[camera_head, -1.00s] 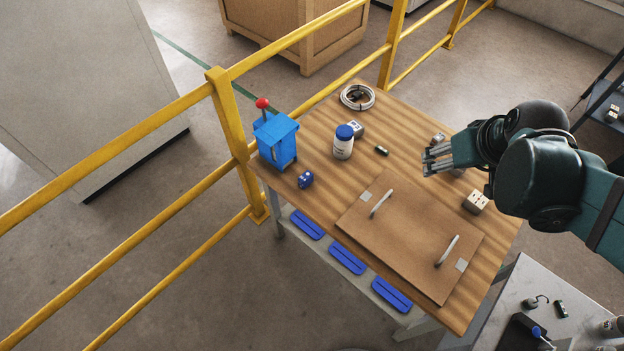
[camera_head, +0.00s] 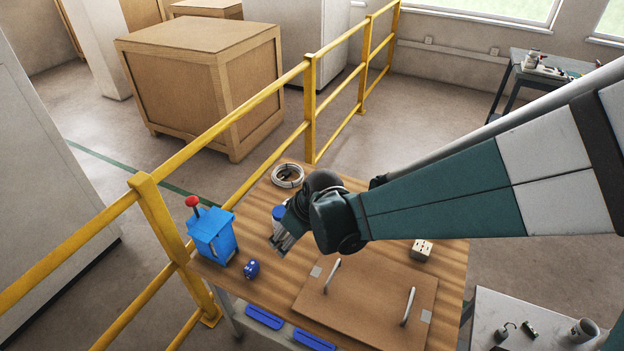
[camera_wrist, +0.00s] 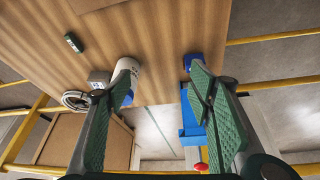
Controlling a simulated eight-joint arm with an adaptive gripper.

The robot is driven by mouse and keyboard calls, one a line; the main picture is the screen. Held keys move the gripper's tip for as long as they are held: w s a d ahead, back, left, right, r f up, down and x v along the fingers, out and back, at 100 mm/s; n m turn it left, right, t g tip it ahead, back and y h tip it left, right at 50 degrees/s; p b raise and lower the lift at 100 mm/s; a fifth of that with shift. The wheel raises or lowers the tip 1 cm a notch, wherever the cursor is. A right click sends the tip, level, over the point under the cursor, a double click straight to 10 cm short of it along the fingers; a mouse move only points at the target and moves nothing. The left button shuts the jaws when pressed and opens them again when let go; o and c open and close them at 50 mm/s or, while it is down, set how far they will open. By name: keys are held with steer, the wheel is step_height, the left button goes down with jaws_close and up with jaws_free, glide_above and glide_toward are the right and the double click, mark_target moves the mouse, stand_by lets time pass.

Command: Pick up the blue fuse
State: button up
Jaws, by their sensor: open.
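The blue fuse (camera_head: 251,268) is a small dark-blue block on the wooden table's left side, in front of the blue lever box (camera_head: 213,236). In the wrist view the fuse (camera_wrist: 193,62) shows at upper centre-right, beyond the right finger's tip. My gripper (camera_head: 281,243) is above the table, to the right of the fuse and apart from it. In the wrist view the two green-padded fingers of my gripper (camera_wrist: 160,88) are spread wide with nothing held between them.
A white bottle with a blue lid (camera_wrist: 127,68) stands beside the left finger, partly hidden by my gripper in the head view. A cable coil (camera_head: 287,175) lies behind. A brown panel with two handles (camera_head: 365,300) lies at front. A yellow railing (camera_head: 165,232) borders the table's left.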

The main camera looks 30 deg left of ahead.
mark_target(251, 265)
steer(key=s+a+f+n+g, duration=0.1)
steer(key=s+a+f+n, duration=0.1)
steer(key=s+a+f, duration=0.4)
steer(key=a+f, duration=0.2)
steer(key=a, duration=0.1)
steer(key=shift+s+n, duration=0.2)
steer(key=shift+n, duration=0.1)
steer(key=shift+a, duration=0.1)
steer(key=shift+b+x, duration=0.45)
steer(key=shift+x, duration=0.8)
steer(key=shift+b+x, duration=0.8)
steer(key=shift+x, duration=1.85)
steer(key=c, duration=1)
